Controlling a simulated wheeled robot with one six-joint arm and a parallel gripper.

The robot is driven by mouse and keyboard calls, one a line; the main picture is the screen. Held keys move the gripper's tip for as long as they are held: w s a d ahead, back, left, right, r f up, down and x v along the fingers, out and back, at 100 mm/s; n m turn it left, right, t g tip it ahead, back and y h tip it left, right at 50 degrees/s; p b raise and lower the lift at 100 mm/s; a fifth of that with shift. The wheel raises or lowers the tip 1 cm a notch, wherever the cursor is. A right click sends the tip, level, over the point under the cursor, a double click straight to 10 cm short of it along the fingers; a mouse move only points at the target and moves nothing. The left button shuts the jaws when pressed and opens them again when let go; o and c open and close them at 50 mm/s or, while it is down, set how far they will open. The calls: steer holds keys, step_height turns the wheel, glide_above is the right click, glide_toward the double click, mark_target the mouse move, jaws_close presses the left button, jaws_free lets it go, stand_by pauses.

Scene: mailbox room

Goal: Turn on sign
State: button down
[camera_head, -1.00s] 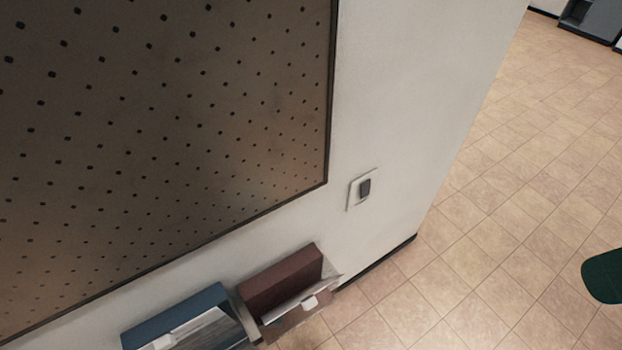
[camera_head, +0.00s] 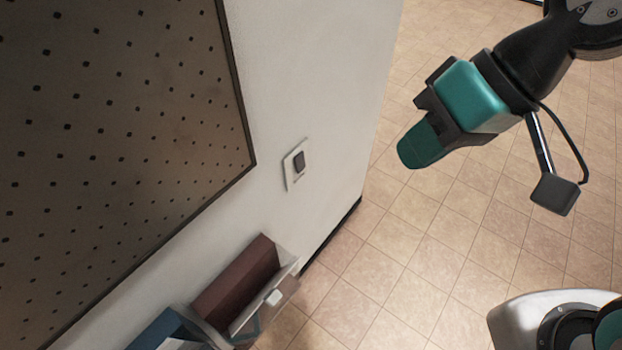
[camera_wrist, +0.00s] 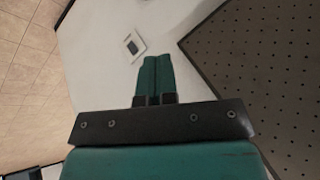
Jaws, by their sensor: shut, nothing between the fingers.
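A wall switch (camera_head: 296,163), a white plate with a dark rocker, is mounted on the white wall to the right of the perforated board. It also shows in the wrist view (camera_wrist: 131,45), above and slightly left of my fingertips. My gripper (camera_head: 412,155) is teal and black, to the right of the switch in the head view, apart from the wall. In the wrist view my gripper (camera_wrist: 151,60) has its two teal fingers together with nothing between them. No lit sign shows in these frames.
A large dark perforated board (camera_head: 110,120) covers the left wall. A brown box (camera_head: 238,280) and a blue box (camera_head: 165,332) with papers sit low on the wall below the switch. Tiled floor (camera_head: 400,260) is open to the right of the wall's edge.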

mark_target(302, 168)
steer(key=w+f+m+t+y+b, duration=0.1)
steer(key=w+f+m+b, duration=0.3)
steer(key=f, duration=0.5)
steer(key=w+a+f+m+t+y+b, duration=0.1)
steer(key=w+f+m+t+b, duration=0.3)
steer(key=w+f+b, duration=0.3)
steer(key=w+f+m+t+y+b, duration=0.2)
steer(key=w+f+m+b, duration=0.3)
steer(key=f, duration=0.6)
steer(key=b, duration=0.2)
steer(key=shift+w+a+f+b, duration=0.15)
steer(key=shift+f+b, duration=0.15)
steer(key=x, duration=0.8)
steer(key=r+x, duration=0.1)
steer(key=x, duration=0.3)
steer(key=shift+w+a+f+p, duration=0.1)
steer(key=shift+w+a+p, duration=0.15)
steer(key=shift+a+p, duration=0.05)
steer(key=shift+w+a+f, duration=0.15)
steer(key=shift+w+a, duration=0.4)
steer(key=shift+a, duration=0.05)
